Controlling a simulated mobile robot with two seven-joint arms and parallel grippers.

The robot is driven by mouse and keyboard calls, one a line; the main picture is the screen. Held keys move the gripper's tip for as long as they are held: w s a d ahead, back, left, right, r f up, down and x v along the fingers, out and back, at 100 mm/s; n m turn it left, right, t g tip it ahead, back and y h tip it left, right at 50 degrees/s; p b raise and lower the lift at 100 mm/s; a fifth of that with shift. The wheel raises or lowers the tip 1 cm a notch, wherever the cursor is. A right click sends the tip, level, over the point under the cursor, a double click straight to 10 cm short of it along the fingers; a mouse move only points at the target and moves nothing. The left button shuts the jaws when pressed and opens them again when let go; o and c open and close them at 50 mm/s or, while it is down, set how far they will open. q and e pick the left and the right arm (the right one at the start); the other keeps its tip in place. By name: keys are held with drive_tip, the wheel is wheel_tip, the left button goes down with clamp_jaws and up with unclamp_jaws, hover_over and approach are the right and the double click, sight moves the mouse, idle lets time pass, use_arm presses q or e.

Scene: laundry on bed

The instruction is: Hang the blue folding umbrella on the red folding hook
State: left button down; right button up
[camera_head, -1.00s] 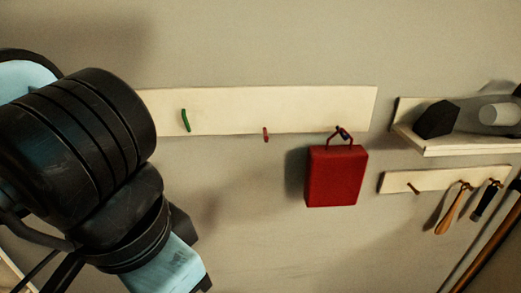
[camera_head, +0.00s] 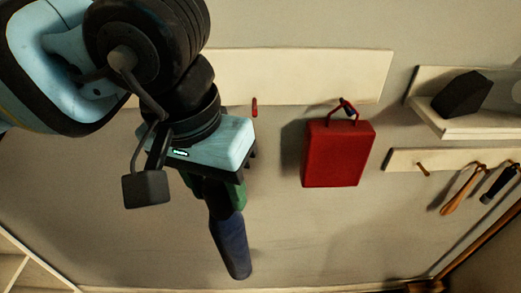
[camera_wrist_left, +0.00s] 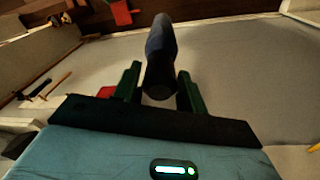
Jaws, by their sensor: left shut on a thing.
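My left gripper (camera_head: 217,190) is in the head view, in front of the wall left of the red bag. It is shut on the blue folding umbrella (camera_head: 231,247), which hangs down from the green fingers. In the left wrist view the umbrella (camera_wrist_left: 160,55) stands between the gripper's fingers (camera_wrist_left: 157,88). The red folding hook (camera_head: 254,107) is on the cream board, up and to the right of the gripper. The umbrella is apart from the hook. The umbrella's upper end is hidden by the gripper. My right gripper is not in view.
A red bag (camera_head: 338,155) hangs on another hook of the cream board (camera_head: 300,75), right of the red hook. A shelf (camera_head: 462,126) and a lower rail (camera_head: 400,160) with hanging tools are at the right. The wall below the red hook is clear.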

use_arm(q)
drive_tip(key=w+d+f+n, duration=0.1)
drive_tip(key=w+d+n, duration=0.1)
drive_tip(key=w, duration=0.3)
drive_tip(key=w+d+f+n+h, duration=0.1)
drive_tip(key=w+d+f+n, duration=0.1)
drive_tip(key=w+d, duration=0.2)
drive_tip(key=shift+w+n+t, duration=0.3)
drive_tip(key=shift+w+n, duration=0.1)
drive_tip(key=shift+w, duration=0.15)
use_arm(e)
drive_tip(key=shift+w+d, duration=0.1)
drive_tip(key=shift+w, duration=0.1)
use_arm(q)
drive_tip(key=shift+f, duration=0.1)
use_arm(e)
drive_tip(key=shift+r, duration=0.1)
